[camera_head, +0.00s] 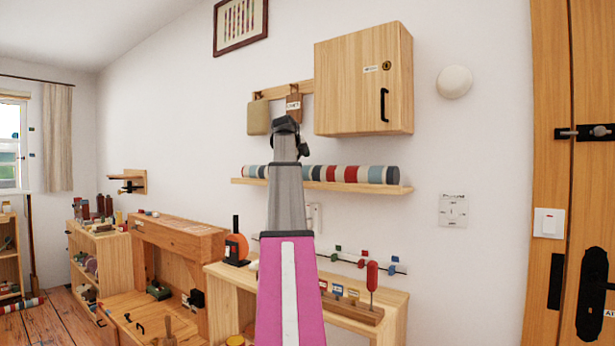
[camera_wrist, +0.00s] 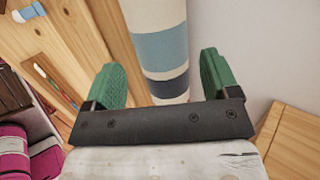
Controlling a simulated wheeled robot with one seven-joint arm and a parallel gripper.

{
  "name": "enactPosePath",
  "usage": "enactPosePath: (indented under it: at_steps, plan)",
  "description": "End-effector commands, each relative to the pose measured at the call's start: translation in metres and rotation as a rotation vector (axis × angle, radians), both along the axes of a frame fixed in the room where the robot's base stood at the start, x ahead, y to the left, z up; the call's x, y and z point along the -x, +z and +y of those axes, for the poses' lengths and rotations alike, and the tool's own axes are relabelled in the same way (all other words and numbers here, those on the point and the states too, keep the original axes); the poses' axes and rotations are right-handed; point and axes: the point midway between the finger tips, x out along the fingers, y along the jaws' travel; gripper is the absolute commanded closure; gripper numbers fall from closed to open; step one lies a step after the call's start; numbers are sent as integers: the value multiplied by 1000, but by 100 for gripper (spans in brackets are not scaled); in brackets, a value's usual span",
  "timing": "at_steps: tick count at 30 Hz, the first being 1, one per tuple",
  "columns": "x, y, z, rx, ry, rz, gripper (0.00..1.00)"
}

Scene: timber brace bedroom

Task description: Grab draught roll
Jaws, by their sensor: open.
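The draught roll (camera_head: 350,174) is a long striped cylinder in blue, white, red and grey. It lies along the wooden wall shelf (camera_head: 330,186) in the head view, partly hidden behind my arm. In the wrist view the roll (camera_wrist: 160,50) runs between the two green fingers of my gripper (camera_wrist: 163,75), with white, light blue and dark blue bands showing. The fingers are open, one on each side of the roll; contact cannot be told. In the head view my gripper (camera_head: 290,128) shows dark and small above the shelf, its fingers hard to make out.
A wooden wall cabinet (camera_head: 362,80) hangs above the shelf's right part. Hanging pads (camera_head: 258,117) are close behind my gripper. Below are a bench (camera_head: 392,305) with tools and a rack of coloured clips (camera_head: 362,262). Another striped roll (camera_head: 22,304) lies on the floor at left.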

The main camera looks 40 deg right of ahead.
Motion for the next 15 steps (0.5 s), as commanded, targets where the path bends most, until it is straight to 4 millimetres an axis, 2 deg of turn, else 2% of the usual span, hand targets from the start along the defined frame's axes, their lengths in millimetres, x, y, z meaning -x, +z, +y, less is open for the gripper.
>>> enactPosePath:
  at_steps: [15]
  plan:
    - [-16, -36, -33, 0, 1, 1, 19]
